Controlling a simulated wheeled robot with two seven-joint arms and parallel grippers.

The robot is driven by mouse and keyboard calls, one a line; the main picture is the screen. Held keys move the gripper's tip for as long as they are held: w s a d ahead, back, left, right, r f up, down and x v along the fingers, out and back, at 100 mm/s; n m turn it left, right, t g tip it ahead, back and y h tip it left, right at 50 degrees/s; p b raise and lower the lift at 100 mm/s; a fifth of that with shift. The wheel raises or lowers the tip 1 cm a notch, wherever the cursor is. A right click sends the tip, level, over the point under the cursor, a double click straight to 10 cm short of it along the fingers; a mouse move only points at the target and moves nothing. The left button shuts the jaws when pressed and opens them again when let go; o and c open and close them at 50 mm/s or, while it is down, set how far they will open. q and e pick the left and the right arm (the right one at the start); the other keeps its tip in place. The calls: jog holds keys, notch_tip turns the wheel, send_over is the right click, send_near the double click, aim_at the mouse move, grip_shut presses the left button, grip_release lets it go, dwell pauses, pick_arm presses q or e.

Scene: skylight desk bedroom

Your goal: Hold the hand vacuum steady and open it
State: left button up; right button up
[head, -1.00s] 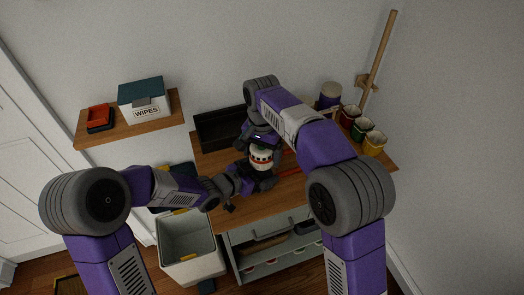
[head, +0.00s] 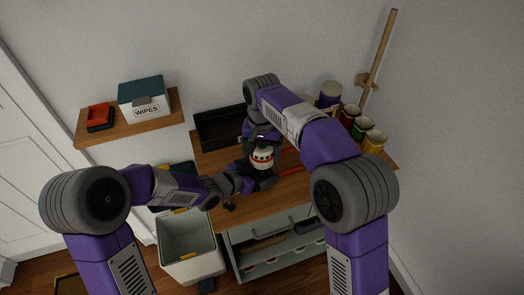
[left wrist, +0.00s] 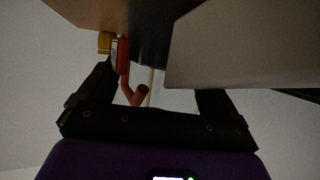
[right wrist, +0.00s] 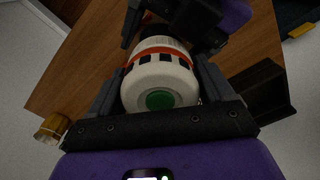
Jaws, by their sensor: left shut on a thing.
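The hand vacuum (head: 262,159) stands on the wooden worktop, its white end with a red-orange band up. In the right wrist view this white end (right wrist: 158,85) shows a green disc. My right gripper (head: 261,140) is over it from above, a finger on each side; the fingers look open around it, though contact is hard to judge. My left gripper (head: 258,183) comes in low from the left and is shut on the vacuum's dark lower body, which is mostly hidden by the gripper. The left wrist view shows a dark part (left wrist: 150,45) beyond the fingers.
The worktop (head: 240,208) holds a dark tray (head: 220,131) at the back and several coloured cups (head: 373,142) at the right. A white bin (head: 190,265) stands in front at left. A wall shelf (head: 175,110) carries a wipes box (head: 146,103). The worktop's front is mostly clear.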

jog(key=shift+o, duration=1.4)
jog(key=shift+r, duration=2.3)
jog(key=shift+c, duration=0.4)
jog(key=shift+a+r+n, duration=0.2)
jog(key=shift+r+n, duration=0.2)
jog(key=shift+r, duration=0.3)
jog(key=shift+d+r, duration=0.2)
jog(key=shift+r, duration=0.7)
jog(key=shift+n, duration=0.3)
jog(key=shift+f, duration=3.9)
